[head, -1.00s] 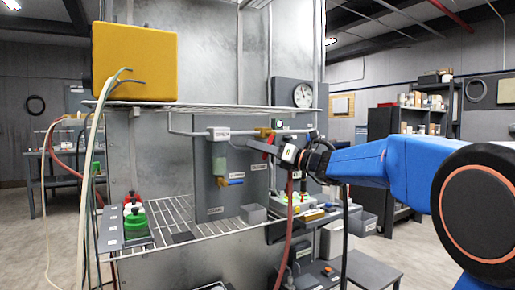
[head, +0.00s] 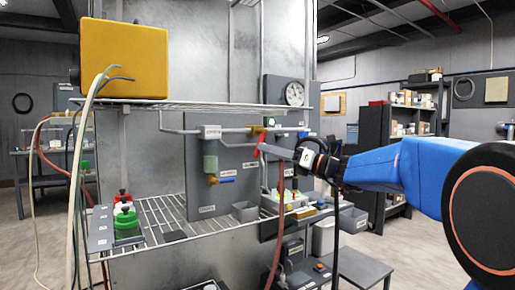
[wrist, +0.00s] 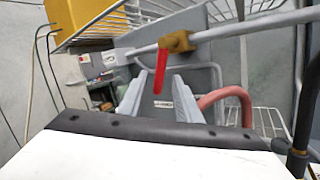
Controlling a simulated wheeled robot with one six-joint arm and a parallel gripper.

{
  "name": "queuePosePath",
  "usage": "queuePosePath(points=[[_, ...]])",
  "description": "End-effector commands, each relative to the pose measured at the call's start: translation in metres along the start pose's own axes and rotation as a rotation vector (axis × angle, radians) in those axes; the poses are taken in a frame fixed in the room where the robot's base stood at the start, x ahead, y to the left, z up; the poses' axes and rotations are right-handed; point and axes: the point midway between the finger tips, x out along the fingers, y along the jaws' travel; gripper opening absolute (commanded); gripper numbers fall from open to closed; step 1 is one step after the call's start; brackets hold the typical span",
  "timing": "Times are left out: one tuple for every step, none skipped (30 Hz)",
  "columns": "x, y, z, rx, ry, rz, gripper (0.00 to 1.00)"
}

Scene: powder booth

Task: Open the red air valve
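The red valve handle (head: 259,143) hangs down from a brass valve body (head: 264,130) on a pale pipe, roughly crosswise to the pipe. In the wrist view the red handle (wrist: 160,70) points down from the brass body (wrist: 177,42), and its lower end appears between my two grey fingers. My gripper (wrist: 158,92) is open, with a visible gap on both sides of the handle. In the head view my gripper (head: 264,148) reaches in from the right, its tips at the handle. I cannot tell whether a finger touches it.
A wire shelf (head: 225,105) with a yellow box (head: 124,59) runs above the pipe. A filter bowl with a blue-handled tap (head: 226,180) hangs to the left. A red hose (head: 279,225) hangs below. A gauge (head: 294,93) is mounted at upper right.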

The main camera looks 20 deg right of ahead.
Motion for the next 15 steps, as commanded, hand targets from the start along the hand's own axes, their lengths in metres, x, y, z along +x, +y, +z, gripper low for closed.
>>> queuePosePath(points=[[-0.010,0.000,0.001,-0.002,-0.001,-0.002,0.31],[-0.015,0.000,0.001,-0.002,-0.001,-0.003,0.31],[-0.022,0.000,0.001,-0.002,-0.002,-0.003,0.31],[-0.027,0.000,0.001,-0.001,-0.002,-0.002,0.31],[-0.032,0.000,0.001,-0.001,-0.002,-0.003,0.31],[-0.038,0.000,0.001,-0.001,-0.002,-0.003,0.31],[-0.043,0.000,0.001,-0.001,-0.002,-0.002,0.31],[-0.048,-0.001,0.001,-0.001,-0.002,-0.003,0.31],[-0.054,-0.001,0.001,-0.002,-0.002,-0.003,0.31],[-0.058,0.000,0.001,-0.001,-0.001,-0.002,0.31],[-0.063,-0.001,0.000,-0.001,-0.001,-0.003,0.31],[-0.068,0.000,0.001,-0.001,-0.001,-0.003,0.31],[-0.072,0.000,0.001,-0.002,-0.001,-0.002,0.31],[-0.075,0.000,0.001,-0.002,-0.001,-0.002,0.31],[-0.080,0.000,0.001,-0.002,-0.002,-0.002,0.31]])
